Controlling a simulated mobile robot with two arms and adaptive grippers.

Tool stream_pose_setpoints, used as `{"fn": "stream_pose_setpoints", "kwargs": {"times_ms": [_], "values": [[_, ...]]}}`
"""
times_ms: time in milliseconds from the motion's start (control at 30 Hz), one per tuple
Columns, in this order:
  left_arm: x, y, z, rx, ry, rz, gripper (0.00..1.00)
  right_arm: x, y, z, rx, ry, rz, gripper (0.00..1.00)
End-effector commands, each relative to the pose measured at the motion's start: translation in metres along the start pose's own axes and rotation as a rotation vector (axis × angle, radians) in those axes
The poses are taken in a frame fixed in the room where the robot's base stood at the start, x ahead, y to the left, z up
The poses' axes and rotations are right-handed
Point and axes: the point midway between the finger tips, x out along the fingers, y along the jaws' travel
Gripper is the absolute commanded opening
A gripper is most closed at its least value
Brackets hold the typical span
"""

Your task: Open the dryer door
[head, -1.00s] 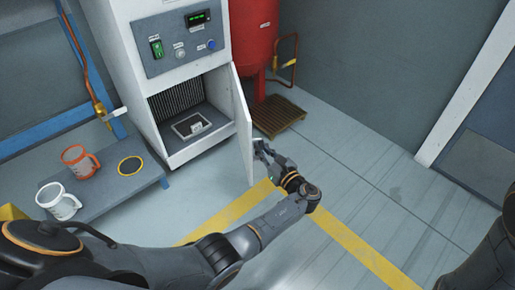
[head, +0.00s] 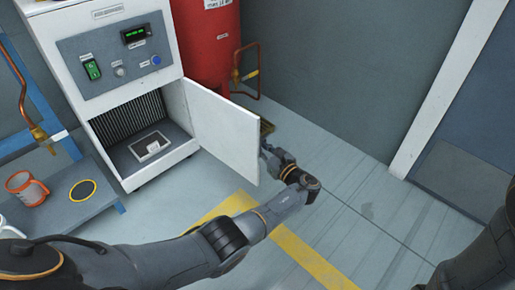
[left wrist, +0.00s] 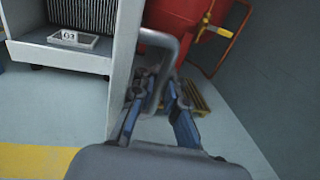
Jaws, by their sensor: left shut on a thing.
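The dryer (head: 110,90) is a white cabinet with a grey control panel, at the upper left of the head view. Its white door (head: 222,130) stands open, swung out to the right, and the ribbed interior with a small labelled block (head: 150,145) shows. My left gripper (head: 268,152) is at the door's free edge, partly hidden behind it. In the left wrist view, my left gripper's blue fingers (left wrist: 160,108) are shut on the grey door handle (left wrist: 172,62). The right gripper is not in view; only part of my right arm shows at the right edge.
A red tank (head: 207,45) with a copper pipe (head: 240,75) stands behind the door. A low bench at the left holds an orange mug (head: 25,188). A slatted wooden platform (left wrist: 200,97) lies beyond the gripper. Floor at right is clear.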

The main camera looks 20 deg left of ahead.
Motion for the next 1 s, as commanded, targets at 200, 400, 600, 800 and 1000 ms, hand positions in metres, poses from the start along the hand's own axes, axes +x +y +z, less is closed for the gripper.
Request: {"fn": "stream_pose_setpoints", "kwargs": {"times_ms": [200,400,600,800,1000], "values": [[-0.005,-0.006,-0.002,0.0,0.008,-0.017,0.0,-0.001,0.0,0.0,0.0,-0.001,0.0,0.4],[-0.005,-0.006,-0.002,-0.001,0.008,-0.018,0.0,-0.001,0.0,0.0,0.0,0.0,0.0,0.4],[-0.004,-0.005,-0.001,-0.001,0.006,-0.014,0.19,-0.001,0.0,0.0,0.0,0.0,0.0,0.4],[-0.002,-0.004,0.0,-0.001,0.004,-0.009,0.19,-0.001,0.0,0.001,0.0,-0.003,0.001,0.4],[-0.018,-0.004,-0.001,-0.002,0.004,-0.01,0.19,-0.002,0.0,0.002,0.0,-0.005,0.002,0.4]]}}
